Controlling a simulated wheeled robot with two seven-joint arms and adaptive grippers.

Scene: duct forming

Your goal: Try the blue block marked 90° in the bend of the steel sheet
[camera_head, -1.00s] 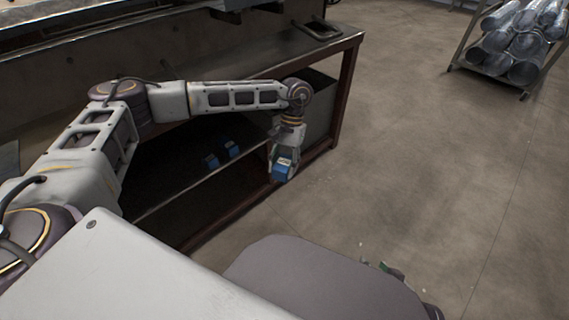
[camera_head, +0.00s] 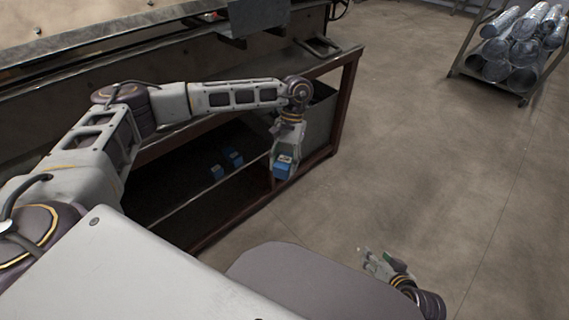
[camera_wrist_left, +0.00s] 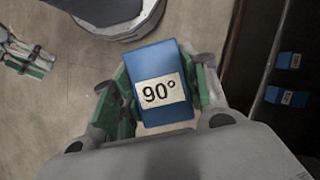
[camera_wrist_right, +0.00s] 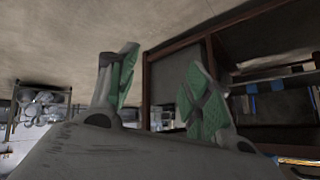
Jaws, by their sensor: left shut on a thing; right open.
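My left gripper (camera_head: 284,160) is shut on the blue block marked 90° (camera_head: 283,171) and holds it in the air in front of the bench. In the left wrist view the block's white 90° label (camera_wrist_left: 161,93) faces the camera, with the green-padded fingers on both sides. My right gripper (camera_head: 375,262) is open and empty, low over the floor; its spread fingers show in the right wrist view (camera_wrist_right: 165,85). A dark grey plate (camera_head: 258,14) stands at the machine's top edge. I cannot tell whether it is the steel sheet, and no bend is clear.
Two other blue blocks (camera_head: 216,171) (camera_head: 235,158) sit on the shelf under the bench (camera_head: 330,62), near a grey bin (camera_head: 318,118). A rack (camera_head: 497,87) of shiny ducts stands at the back right. The floor between is clear.

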